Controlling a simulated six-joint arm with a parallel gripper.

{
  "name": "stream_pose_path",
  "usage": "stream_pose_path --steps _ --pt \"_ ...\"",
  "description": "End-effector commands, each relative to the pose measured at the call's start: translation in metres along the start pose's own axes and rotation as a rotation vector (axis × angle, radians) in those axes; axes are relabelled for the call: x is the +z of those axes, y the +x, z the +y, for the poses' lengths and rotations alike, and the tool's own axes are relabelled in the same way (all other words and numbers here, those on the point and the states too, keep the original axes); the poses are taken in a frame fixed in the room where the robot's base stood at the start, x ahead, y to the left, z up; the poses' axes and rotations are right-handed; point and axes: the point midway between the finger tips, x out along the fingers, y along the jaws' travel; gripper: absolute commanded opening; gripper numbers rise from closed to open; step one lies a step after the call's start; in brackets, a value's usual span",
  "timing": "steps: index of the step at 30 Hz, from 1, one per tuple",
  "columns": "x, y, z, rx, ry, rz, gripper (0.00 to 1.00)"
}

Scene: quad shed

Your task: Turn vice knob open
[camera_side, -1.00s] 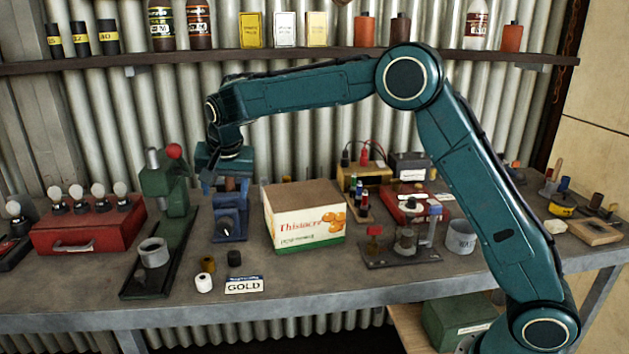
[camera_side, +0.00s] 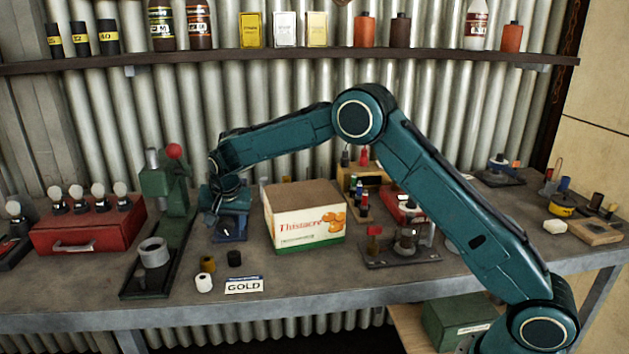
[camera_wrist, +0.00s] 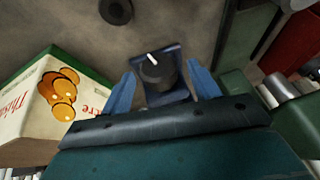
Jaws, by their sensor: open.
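The small blue vice (camera_side: 232,231) stands on the bench between the green press and the cardboard box. Its round dark knob (camera_wrist: 157,72) with a white pointer line faces the wrist camera. In the wrist view, the blue body of the vice (camera_wrist: 170,96) shows behind the knob. My gripper (camera_wrist: 163,88) is open, with one blue finger on each side of the knob, and a gap shows on both sides. In the side view my gripper (camera_side: 222,205) is low over the vice and hides its upper part. I cannot tell the exact distance from fingertips to knob.
A cardboard box (camera_side: 308,222) stands close at the right of the vice, and a green press (camera_side: 168,195) close at the left. Small cylinders and a GOLD label (camera_side: 244,286) lie in front. A red case (camera_side: 90,233) stands farther left.

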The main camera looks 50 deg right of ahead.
Motion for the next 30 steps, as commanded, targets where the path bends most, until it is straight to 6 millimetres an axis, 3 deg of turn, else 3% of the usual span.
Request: stream_pose_path --steps 10,17,18,30 --pt "-0.0001 0.0029 -0.0001 -0.001 0.0 0.0 0.61" --pt "-0.0001 0.0028 -0.0001 0.0 0.0 0.0 0.18" --pt "0.0 0.0028 -0.0001 0.0 0.0 0.0 0.17" --pt "-0.0003 0.0036 -0.0021 0.076 -0.034 0.003 0.17"
